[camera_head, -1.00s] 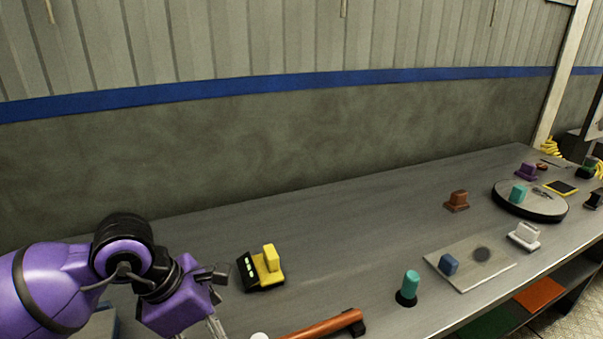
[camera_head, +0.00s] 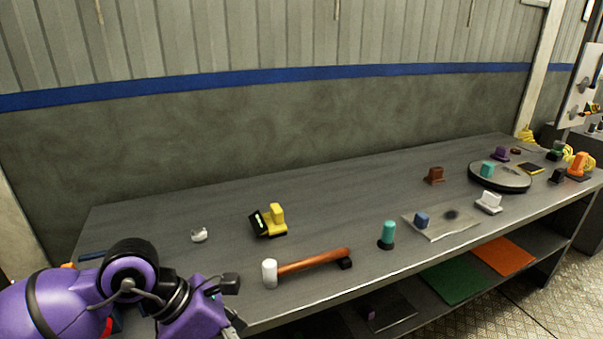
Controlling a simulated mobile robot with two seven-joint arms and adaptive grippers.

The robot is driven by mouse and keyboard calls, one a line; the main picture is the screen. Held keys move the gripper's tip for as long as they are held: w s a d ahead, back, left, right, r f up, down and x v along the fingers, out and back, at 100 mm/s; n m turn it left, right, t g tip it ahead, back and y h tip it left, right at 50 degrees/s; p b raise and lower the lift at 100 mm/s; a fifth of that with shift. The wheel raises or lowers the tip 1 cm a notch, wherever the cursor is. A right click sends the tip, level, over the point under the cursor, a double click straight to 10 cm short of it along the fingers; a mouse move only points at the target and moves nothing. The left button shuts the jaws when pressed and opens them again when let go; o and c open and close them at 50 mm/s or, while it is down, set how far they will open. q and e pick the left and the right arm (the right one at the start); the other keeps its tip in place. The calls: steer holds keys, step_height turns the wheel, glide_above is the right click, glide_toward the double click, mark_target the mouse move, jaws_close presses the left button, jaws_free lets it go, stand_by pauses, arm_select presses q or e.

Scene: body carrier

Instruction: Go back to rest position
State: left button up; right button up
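My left arm comes in at the lower left, purple and black, in front of the near left part of the grey workbench (camera_head: 330,220). My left gripper (camera_head: 232,322) is partly visible at the bottom edge, and whether its fingers are open or shut cannot be made out. No object shows in it. My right gripper is not in view.
On the bench are a hammer (camera_head: 310,262) with a brown handle, a yellow block device (camera_head: 273,220), a teal cylinder (camera_head: 388,233), a plate with a blue block (camera_head: 440,232), and a round turntable (camera_head: 500,180). Green (camera_head: 453,281) and orange mats (camera_head: 503,256) lie on the lower shelf.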

arm_select(q)
steer(key=s+d+r+n+t+h+p, duration=0.1)
steer(key=d+r+n+h, duration=0.1)
steer(key=d+n+h, duration=0.3)
steer(key=s+d+r+n+h, duration=0.1)
steer(key=d+r+n+h, duration=0.2)
steer(key=d+n+h, duration=0.15)
steer(key=w+a+f+n+t+y, duration=0.25)
steer(key=a+n+t, duration=0.25)
steer(key=n, duration=0.3)
steer(key=w+a+f+n+t+y+p, duration=0.1)
steer(key=a+f+n+t+y, duration=0.3)
steer(key=n, duration=0.4)
steer(key=w+a+f+n+t+y, duration=0.1)
steer(key=a+f+n+t+y, duration=0.15)
steer(key=a+n+t, duration=0.5)
steer(key=s+a+f+n+g+y, duration=0.3)
steer(key=s+f+n+y, duration=0.2)
steer(key=f+n, duration=0.45)
steer(key=s+a+f+n+g+y+p, duration=0.1)
steer(key=s+f+n+g, duration=0.4)
steer(key=s+f, duration=1)
steer(key=shift+s+n+g+y, duration=0.35)
steer(key=shift+g+y, duration=0.2)
steer(key=shift+g, duration=0.1)
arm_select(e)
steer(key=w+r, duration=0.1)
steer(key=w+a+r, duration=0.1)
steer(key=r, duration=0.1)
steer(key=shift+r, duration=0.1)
